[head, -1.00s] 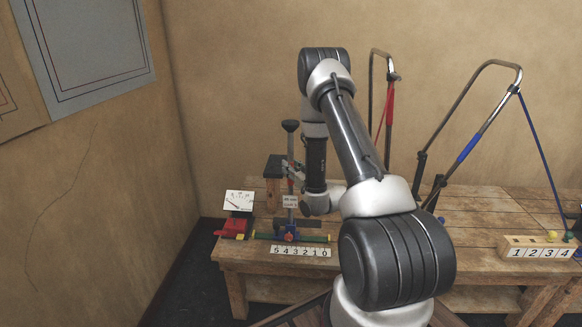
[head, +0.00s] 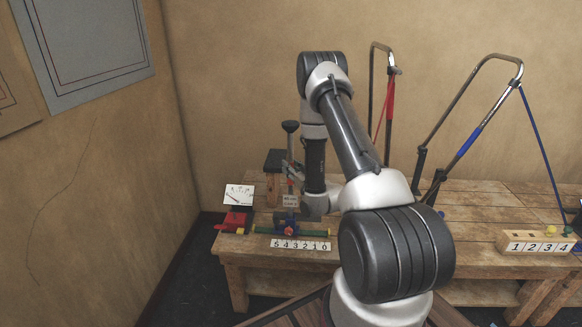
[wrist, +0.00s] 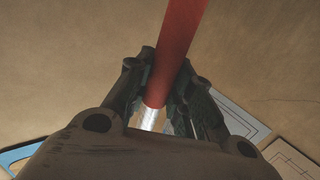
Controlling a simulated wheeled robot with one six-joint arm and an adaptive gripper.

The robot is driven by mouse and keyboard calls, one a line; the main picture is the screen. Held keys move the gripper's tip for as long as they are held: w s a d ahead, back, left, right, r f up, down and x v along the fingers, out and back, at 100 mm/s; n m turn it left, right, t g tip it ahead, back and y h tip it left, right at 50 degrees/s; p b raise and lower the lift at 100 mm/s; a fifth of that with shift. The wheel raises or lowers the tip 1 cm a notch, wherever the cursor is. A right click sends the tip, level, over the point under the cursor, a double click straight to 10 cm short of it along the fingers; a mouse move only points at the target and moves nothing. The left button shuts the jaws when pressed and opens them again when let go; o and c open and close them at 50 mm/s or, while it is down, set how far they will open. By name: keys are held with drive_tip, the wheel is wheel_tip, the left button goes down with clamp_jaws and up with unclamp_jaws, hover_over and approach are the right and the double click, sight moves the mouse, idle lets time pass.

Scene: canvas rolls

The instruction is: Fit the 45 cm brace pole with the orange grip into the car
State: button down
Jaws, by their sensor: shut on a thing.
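My gripper (wrist: 168,62) is shut on an upright pole with a red-orange grip (wrist: 178,35); bare silver shaft (wrist: 149,118) shows past the grip in the wrist view. In the head view the pole (head: 291,143) has a dark pad on top and stands above the blue car (head: 285,222). A small white label (head: 290,201) hangs low on it. The car sits on a green and yellow rail (head: 313,233) at the bench's front left. The pole's foot is at the car; I cannot tell whether it is seated. My arm partly hides the gripper in the head view.
A wooden post (head: 272,186) with a dark top stands behind left. A red clamp (head: 233,220) and dial card (head: 239,194) are left of the rail. A number strip (head: 300,245) lies in front. A numbered wooden block (head: 540,241) and bent metal frames (head: 485,110) are to the right.

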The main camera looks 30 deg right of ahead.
sight(291, 184)
drive_tip(key=shift+f, duration=1.75)
drive_tip(key=c, duration=1.2)
unclamp_jaws()
drive_tip(key=shift+s, duration=0.1)
drive_tip(key=s, duration=0.8)
drive_tip(key=s+d, duration=0.1)
drive_tip(key=s, duration=0.2)
drive_tip(key=shift+s, duration=0.4)
